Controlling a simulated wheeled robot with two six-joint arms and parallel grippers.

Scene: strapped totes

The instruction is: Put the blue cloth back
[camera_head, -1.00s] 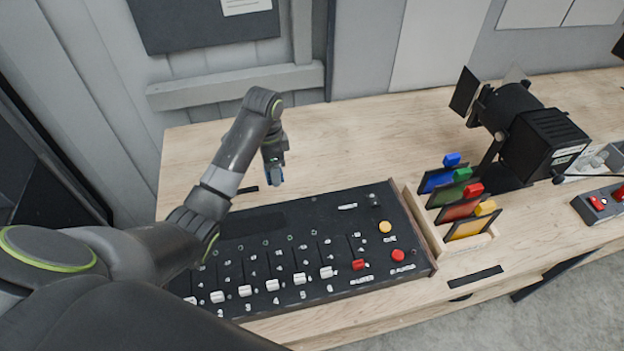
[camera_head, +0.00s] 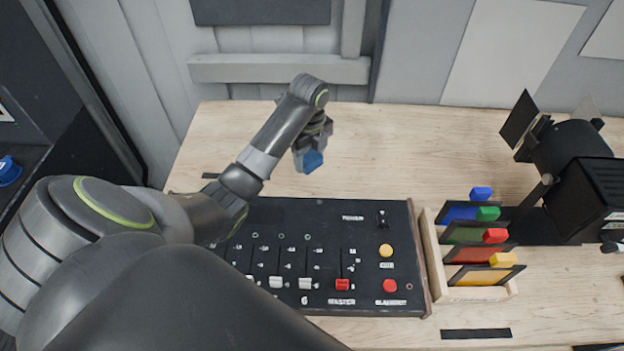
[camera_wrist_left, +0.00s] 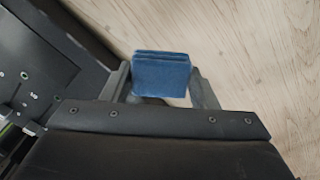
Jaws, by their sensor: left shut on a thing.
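The blue cloth (camera_head: 312,161) is a small folded piece in my left gripper (camera_head: 308,150). It also shows in the left wrist view (camera_wrist_left: 161,75), folded in layers between the two fingers (camera_wrist_left: 162,90). The gripper is shut on it and holds it over the bare wood behind the black control desk. The gap between the cloth and the table is hard to judge. My right gripper is not in view.
The black control desk (camera_head: 330,215) with faders and buttons lies in front of the gripper. A wooden rack (camera_head: 436,270) of coloured framed filters stands right of it. A black lamp (camera_head: 575,150) stands at the far right. The table's back middle (camera_head: 430,150) is clear.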

